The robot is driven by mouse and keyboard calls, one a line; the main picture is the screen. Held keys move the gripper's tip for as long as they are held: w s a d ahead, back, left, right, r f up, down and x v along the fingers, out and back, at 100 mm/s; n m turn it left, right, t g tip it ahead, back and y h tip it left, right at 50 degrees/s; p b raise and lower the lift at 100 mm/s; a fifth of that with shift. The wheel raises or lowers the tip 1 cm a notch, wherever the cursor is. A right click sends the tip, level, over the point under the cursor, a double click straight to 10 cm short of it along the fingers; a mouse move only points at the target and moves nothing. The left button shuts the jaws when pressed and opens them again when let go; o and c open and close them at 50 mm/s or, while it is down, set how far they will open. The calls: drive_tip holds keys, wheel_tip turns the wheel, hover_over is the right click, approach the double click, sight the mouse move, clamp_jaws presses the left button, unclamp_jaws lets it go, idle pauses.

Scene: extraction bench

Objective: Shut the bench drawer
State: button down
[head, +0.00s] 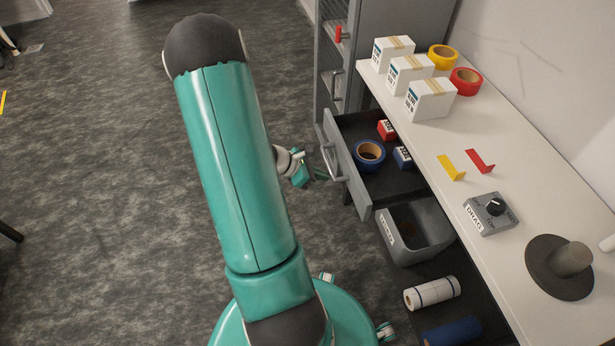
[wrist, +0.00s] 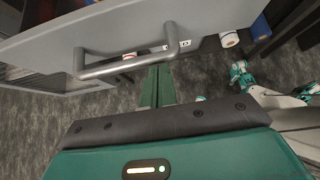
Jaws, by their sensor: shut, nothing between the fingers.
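The bench drawer (head: 357,188) stands pulled open from under the white bench top, its grey front facing left in the head view. Inside lie a blue tape roll (head: 369,155), a red box (head: 386,129) and a blue box (head: 403,157). My gripper (head: 322,175) is at the drawer front, close to the bar handle (head: 337,168). In the wrist view the green fingers (wrist: 158,80) are together and empty, beside the right part of the handle (wrist: 120,67) and below the drawer front (wrist: 50,40). I cannot tell whether they touch it.
On the bench top (head: 520,165) are white boxes (head: 431,99), yellow tape (head: 442,57), red tape (head: 466,81), a dial box (head: 491,212) and a dark round stand (head: 560,268). A grey bin (head: 412,240) and rolls (head: 432,292) sit below the drawer.

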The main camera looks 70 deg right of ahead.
sight(369, 164)
drive_tip(key=s+d, duration=0.2)
drive_tip(key=s, duration=0.2)
drive_tip(key=s+d, duration=0.3)
drive_tip(key=s, duration=0.2)
drive_tip(key=s+d, duration=0.3)
drive_tip(key=s, duration=0.1)
drive_tip(key=shift+s, duration=0.25)
drive_tip(key=shift+s+d+r, duration=0.1)
drive_tip(key=shift+s+d, duration=0.05)
drive_tip(key=shift+s, duration=0.25)
drive_tip(key=shift+w, duration=0.5)
drive_tip(key=w+a, duration=0.1)
drive_tip(key=w+f, duration=0.1)
drive_tip(key=shift+w+a, duration=0.4)
drive_tip(key=v, duration=1)
drive_tip(key=shift+w+a, duration=0.1)
drive_tip(key=shift+a, duration=0.1)
drive_tip(key=shift+w+r, duration=0.1)
